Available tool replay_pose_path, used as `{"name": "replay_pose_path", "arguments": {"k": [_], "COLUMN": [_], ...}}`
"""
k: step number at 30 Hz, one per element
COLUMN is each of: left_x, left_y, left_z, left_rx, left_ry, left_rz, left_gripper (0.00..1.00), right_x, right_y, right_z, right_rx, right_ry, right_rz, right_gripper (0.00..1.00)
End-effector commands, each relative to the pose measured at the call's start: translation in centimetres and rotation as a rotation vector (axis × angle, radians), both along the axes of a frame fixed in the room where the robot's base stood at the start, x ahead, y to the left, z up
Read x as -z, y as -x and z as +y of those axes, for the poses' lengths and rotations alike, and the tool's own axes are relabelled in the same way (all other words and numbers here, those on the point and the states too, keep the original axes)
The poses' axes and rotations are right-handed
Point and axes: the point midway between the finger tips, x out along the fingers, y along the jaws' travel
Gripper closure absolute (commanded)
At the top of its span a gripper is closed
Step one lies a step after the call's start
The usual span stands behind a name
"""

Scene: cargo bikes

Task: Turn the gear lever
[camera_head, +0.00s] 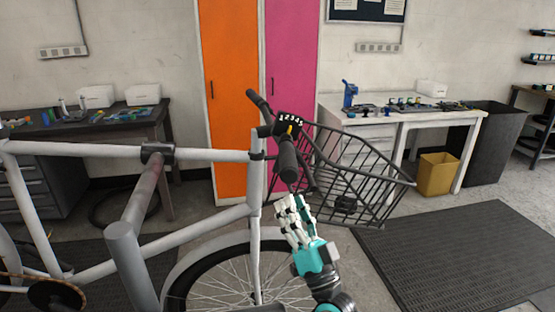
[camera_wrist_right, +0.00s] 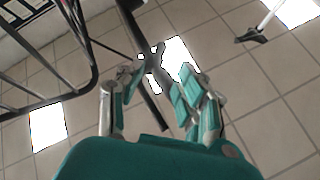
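The gear indicator (camera_head: 289,120) is a small black plate with white numbers on the bike's handlebar, with a small yellow piece (camera_head: 290,131) just below the numbers. The black handlebar grip (camera_head: 287,160) points toward me beneath it. My right gripper (camera_head: 293,208), white and teal, is just below the near end of the grip, apart from the gear indicator. In the right wrist view its fingers (camera_wrist_right: 160,88) are spread with a gap between them, and nothing is clearly held. The gear indicator does not show clearly there. My left gripper is out of view.
The grey bike frame (camera_head: 215,155) fills the left. A black wire basket (camera_head: 365,185) sits right of the handlebar, close to my right gripper; its bars also show in the right wrist view (camera_wrist_right: 75,45). A dark mat (camera_head: 460,255) lies on open floor at right.

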Motion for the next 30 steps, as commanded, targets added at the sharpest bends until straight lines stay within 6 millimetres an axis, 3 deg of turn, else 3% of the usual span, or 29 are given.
{"name": "replay_pose_path", "arguments": {"k": [6,12,27,30], "left_x": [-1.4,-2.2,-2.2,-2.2], "left_y": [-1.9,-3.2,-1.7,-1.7], "left_z": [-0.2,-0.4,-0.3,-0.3], "left_rx": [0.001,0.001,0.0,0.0], "left_ry": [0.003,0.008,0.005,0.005], "left_rz": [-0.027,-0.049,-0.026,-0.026], "left_gripper": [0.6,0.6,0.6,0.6], "right_x": [-3.6,-5.6,-6.6,-6.6], "right_y": [-3.2,-5.5,-6.8,-6.7], "right_z": [1.7,2.9,3.5,3.5], "right_rx": [-0.001,-0.001,0.0,0.0], "right_ry": [0.0,0.001,0.001,0.001], "right_rz": [-0.004,-0.002,0.001,0.001], "right_gripper": [0.64,0.64,0.64,0.76]}}
